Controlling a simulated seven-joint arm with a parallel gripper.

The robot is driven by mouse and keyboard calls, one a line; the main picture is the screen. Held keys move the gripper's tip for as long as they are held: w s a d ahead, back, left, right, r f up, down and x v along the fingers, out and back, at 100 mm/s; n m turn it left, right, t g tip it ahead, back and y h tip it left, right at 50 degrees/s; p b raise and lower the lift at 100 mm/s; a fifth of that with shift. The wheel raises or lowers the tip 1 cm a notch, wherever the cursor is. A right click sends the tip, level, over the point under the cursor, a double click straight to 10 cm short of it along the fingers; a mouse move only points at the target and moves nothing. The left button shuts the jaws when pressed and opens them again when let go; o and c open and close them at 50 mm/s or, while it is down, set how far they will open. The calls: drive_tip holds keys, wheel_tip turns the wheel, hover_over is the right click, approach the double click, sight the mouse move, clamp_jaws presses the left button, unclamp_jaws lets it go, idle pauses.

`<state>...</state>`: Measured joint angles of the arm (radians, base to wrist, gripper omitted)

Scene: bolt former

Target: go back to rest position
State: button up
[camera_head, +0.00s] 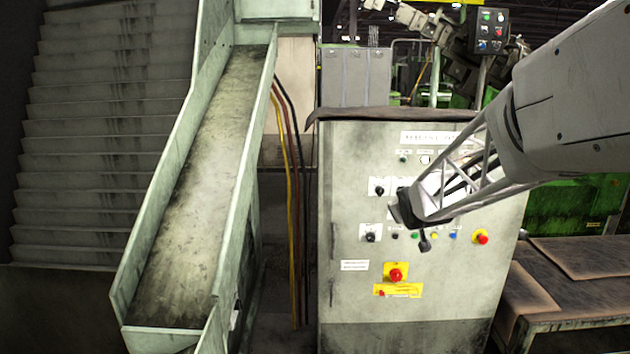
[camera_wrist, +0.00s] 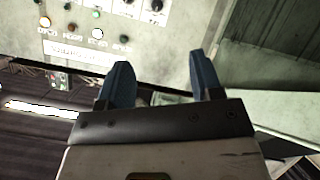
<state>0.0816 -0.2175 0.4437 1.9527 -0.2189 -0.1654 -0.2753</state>
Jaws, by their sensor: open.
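My gripper (camera_head: 424,243) is in front of the control cabinet (camera_head: 350,215) in the head view, with my arm coming in from the right. In the wrist view its two blue fingers (camera_wrist: 160,78) stand apart with nothing between them. The cabinet panel (camera_wrist: 170,28) shows beyond the fingers, with several knobs and buttons. In the head view, the gripper and arm hide part of the panel's middle. Whether the fingertips touch the panel cannot be told.
A red emergency button (camera_head: 395,274) on a yellow plate is low on the cabinet. Another red button (camera_head: 481,237) is at its right. A metal chute (camera_head: 200,200) stands left, with cables (camera_head: 292,190) between. A worn bench (camera_head: 580,270) is at the lower right.

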drive_tip(key=s+a+f+m+g, duration=0.2)
drive_tip(key=s+g, duration=0.3)
drive_tip(key=s, duration=1.7)
drive_tip(key=s+a+f+m+g, duration=0.2)
drive_tip(key=s+g, duration=0.3)
drive_tip(key=s, duration=1.8)
drive_tip(key=shift+s+a+m, duration=0.15)
drive_tip(key=shift+a+m, duration=0.4)
drive_tip(key=shift+m, duration=0.05)
